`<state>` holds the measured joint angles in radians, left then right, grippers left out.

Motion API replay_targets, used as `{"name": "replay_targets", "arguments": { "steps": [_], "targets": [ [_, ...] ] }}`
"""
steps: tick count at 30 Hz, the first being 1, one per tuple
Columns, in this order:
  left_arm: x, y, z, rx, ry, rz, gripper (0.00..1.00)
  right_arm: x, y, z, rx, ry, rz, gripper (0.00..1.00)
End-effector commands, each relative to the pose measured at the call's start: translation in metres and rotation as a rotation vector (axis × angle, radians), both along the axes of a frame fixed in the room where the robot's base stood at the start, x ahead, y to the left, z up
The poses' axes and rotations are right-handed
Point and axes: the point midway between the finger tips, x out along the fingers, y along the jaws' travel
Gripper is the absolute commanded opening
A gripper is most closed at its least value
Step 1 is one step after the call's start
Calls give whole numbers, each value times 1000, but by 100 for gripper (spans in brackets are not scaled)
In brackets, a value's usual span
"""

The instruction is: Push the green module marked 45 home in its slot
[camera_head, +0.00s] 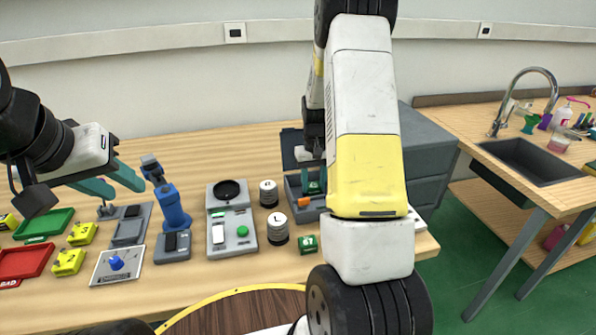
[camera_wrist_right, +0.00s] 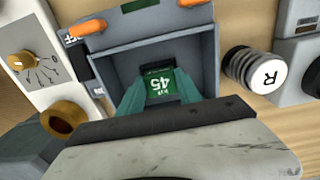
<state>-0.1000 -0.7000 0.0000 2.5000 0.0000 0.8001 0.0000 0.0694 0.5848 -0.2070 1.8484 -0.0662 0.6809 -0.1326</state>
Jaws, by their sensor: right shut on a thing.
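The green module marked 45 (camera_wrist_right: 161,84) shows in the right wrist view, inside a grey open-topped slot housing (camera_wrist_right: 205,55). My right gripper (camera_wrist_right: 158,92) has its teal fingers on either side of the module and is shut on it. How deep the module sits is hard to tell. In the head view the grey housing (camera_head: 291,187) is partly hidden behind my right arm, and the right fingertips cannot be made out clearly. My left gripper (camera_head: 124,184) is open and empty above the left part of the table, with its two teal fingers apart.
A green module marked 67 (camera_head: 307,244) lies on the table's front. Orange levers (camera_wrist_right: 87,27) sit on the housing's edge. Cylinders marked R (camera_wrist_right: 266,73) and L (camera_head: 278,229) stand beside it. A knob panel (camera_wrist_right: 25,62) and brass ring (camera_wrist_right: 63,118) are close on the other side.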

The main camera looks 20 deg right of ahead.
Motion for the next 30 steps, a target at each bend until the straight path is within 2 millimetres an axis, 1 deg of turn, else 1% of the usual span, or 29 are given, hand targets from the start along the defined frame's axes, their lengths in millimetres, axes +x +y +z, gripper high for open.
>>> {"name": "replay_targets", "arguments": {
  "steps": [30],
  "targets": [
    [0, 0, 0, 0, 0, 0, 36, 0, 0, -11, 0, 1, 0, 1]
  ]
}}
